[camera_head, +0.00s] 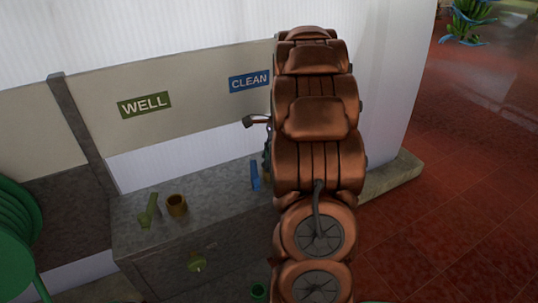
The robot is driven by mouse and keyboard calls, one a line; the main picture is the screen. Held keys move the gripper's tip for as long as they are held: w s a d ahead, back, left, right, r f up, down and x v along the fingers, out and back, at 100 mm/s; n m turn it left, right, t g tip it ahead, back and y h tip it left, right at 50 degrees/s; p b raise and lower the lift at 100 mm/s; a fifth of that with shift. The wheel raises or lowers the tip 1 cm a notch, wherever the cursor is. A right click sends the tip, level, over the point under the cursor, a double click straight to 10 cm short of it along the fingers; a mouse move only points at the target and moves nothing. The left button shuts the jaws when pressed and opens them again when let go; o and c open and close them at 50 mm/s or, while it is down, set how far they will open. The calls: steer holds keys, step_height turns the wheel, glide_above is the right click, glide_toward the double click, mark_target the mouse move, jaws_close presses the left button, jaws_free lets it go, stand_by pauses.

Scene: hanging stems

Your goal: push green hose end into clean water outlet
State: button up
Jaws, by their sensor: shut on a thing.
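The blue CLEAN sign (249,81) is on the pale back panel. A short upright blue fitting (255,176) stands below it on the grey counter, close to the left edge of my copper-coloured arm; it appears to be the clean water outlet. My arm covers the area to its right. My gripper is hidden behind the arm, so its fingers and anything in them do not show. A small dark and pale part (257,120) juts out left of the arm; I cannot tell what it is. The green hose end cannot be made out.
A green WELL sign (144,104) is further left. Below it, an olive-green fitting (149,211) and a brown cup-like piece (177,205) stand on the grey counter (222,189). A green reel (15,235) is at far left. Red tiled floor (450,210) lies open at right.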

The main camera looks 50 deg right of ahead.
steer(key=shift+f, duration=0.35)
stand_by(0.6)
steer(key=o, duration=1.2)
steer(key=shift+r, duration=0.15)
steer(key=v, duration=1.1)
steer(key=shift+r, duration=0.35)
